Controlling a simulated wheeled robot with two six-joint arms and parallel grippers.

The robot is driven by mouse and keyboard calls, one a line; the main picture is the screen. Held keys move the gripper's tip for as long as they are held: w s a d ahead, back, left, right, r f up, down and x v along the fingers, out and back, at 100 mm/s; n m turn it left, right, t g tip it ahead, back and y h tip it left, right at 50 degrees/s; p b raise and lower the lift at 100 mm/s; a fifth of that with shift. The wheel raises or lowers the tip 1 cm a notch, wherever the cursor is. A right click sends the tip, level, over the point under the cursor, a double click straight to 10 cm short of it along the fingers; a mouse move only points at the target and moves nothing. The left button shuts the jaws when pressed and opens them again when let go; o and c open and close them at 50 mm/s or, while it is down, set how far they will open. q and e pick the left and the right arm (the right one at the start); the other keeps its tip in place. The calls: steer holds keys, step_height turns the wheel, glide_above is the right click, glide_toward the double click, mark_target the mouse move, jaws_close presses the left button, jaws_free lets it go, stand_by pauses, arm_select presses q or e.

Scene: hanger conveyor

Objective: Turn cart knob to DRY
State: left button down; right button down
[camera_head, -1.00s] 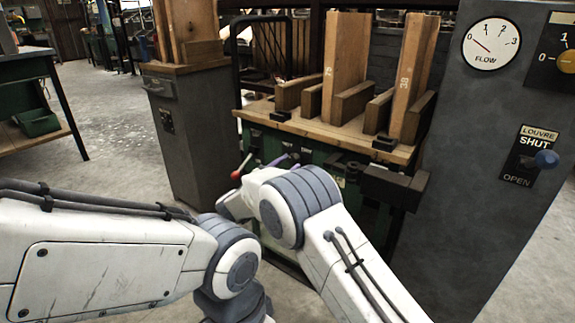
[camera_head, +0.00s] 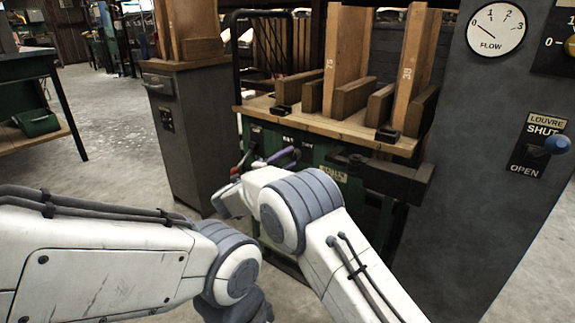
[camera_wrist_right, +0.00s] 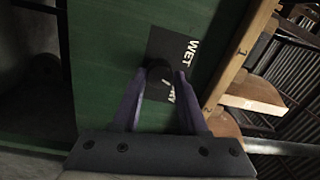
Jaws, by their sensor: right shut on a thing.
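The green cart (camera_head: 252,135) with a wooden top stands in the middle of the head view. Its dark label plate (camera_wrist_right: 172,48) shows WET and part of a second word in the right wrist view. The dark knob (camera_wrist_right: 159,72) is between the purple fingertips of my right gripper (camera_wrist_right: 158,84), which is shut on it. Where the knob points cannot be made out. In the head view my right gripper (camera_head: 277,157) reaches the cart's front, partly hidden by my wrist. The left arm comes in from the left; its fingers are out of view.
A red-tipped lever (camera_head: 235,171) is beside my right gripper. A dark block (camera_head: 383,176) juts from the cart's right side. A grey panel (camera_head: 465,190) with a FLOW gauge (camera_head: 496,30) and a blue louvre knob (camera_head: 557,145) stands right. Open floor lies left.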

steer(key=shift+a+f+m+b, duration=0.1)
steer(key=shift+a+m+b, duration=0.1)
steer(key=shift+m+b, duration=1.6)
steer(key=shift+m+p, duration=0.5)
steer(key=shift+m, duration=0.1)
steer(key=shift+c, duration=2.2)
jaws_free()
